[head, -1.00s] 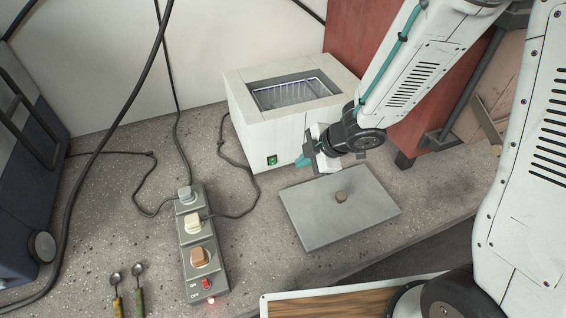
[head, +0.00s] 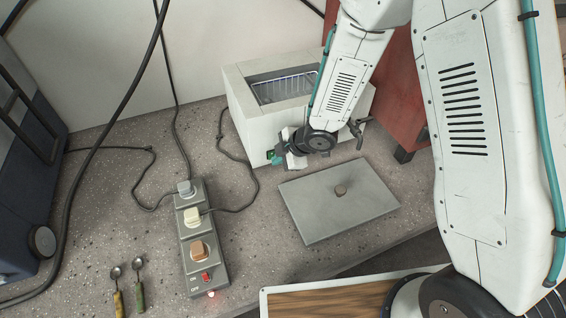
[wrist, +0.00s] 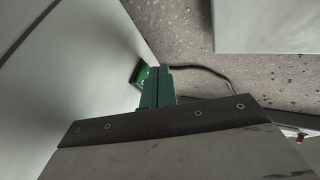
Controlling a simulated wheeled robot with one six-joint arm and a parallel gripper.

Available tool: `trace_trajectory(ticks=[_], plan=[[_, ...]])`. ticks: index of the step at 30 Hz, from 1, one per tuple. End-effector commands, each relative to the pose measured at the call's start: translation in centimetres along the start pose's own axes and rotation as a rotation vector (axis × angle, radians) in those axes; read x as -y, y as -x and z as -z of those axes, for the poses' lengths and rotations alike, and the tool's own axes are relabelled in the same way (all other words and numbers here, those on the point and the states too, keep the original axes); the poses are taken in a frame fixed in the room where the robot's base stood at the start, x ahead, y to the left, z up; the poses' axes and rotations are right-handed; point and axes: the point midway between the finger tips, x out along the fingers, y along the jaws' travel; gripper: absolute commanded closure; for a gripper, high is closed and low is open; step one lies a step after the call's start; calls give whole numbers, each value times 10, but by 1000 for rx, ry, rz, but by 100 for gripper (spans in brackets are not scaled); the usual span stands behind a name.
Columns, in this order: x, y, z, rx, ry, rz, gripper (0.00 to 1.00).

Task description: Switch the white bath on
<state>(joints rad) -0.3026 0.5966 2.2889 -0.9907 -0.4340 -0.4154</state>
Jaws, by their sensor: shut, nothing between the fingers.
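The white bath (head: 247,118) is a box with an open top and a wire basket inside, at the back of the bench. A green switch (head: 270,155) sits low on its front face; it also shows in the wrist view (wrist: 139,74). My gripper (head: 277,161) is shut and empty, with its teal fingertips close in front of the switch. In the wrist view the fingertips (wrist: 158,84) overlap part of the switch. I cannot tell whether they touch it, nor which way the switch is set.
A grey lid (head: 322,213) with a knob lies on the bench in front of the bath. A power strip (head: 193,270) with several plugs, a red switch and a lit red lamp stands to the left. Two spoons (head: 128,285) lie beyond it. Cables cross the bench between.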

Motion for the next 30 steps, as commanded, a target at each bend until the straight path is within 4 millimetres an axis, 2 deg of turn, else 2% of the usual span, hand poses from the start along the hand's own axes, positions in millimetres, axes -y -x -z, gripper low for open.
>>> trace_trajectory(ticks=[14, 30], plan=[[-7, -7, -2, 0, 0, 0, 100], [-12, 4, 4, -2, 1, -3, 100]])
